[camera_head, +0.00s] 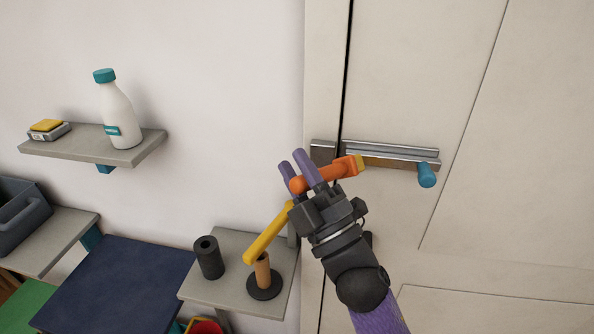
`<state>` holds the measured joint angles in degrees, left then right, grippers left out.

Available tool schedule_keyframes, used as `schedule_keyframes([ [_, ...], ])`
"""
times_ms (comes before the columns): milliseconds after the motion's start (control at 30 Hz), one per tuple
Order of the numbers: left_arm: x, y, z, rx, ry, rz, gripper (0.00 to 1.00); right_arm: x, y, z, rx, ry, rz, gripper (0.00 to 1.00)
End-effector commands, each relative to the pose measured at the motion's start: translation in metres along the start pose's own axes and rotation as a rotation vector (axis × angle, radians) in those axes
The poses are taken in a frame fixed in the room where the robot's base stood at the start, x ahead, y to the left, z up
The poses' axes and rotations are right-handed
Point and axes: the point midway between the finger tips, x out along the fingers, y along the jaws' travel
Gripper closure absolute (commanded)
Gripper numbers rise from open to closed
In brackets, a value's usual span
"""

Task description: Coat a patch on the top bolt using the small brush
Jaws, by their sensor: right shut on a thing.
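The bolt (400,155) is a silver metal bar set across the pale door, with a blue knob hanging at its right end. My right gripper (297,168), with purple fingers, is shut on a small orange brush (325,176) just left of and below the bolt. The brush's yellow tip points right and overlaps the left part of the bolt in the picture; I cannot tell whether it touches. My right arm comes up from the bottom. My left gripper is not in view.
A lower shelf (232,285) holds a black cup (209,257) and a round-based stand (265,287); a yellow rod (266,235) slants above it. An upper shelf (142,153) holds a white bottle (117,112) and a yellow sponge (46,125). The door right of the bolt is clear.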

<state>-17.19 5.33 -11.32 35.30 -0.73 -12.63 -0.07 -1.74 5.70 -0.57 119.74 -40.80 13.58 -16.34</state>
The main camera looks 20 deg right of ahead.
Motion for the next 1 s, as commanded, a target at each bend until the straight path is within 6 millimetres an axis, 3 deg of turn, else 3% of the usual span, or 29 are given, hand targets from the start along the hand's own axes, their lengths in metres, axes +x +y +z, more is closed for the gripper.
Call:
schedule_keyframes([
  [367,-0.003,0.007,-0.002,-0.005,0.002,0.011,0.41,-0.011,0.012,0.009,-0.002,0.000,-0.002,1.00],
  [800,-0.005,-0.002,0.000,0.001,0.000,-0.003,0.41,-0.038,0.040,0.030,-0.002,0.000,-0.002,1.00],
  [1000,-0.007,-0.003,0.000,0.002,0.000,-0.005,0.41,-0.041,0.045,0.035,0.000,0.001,-0.001,1.00],
])
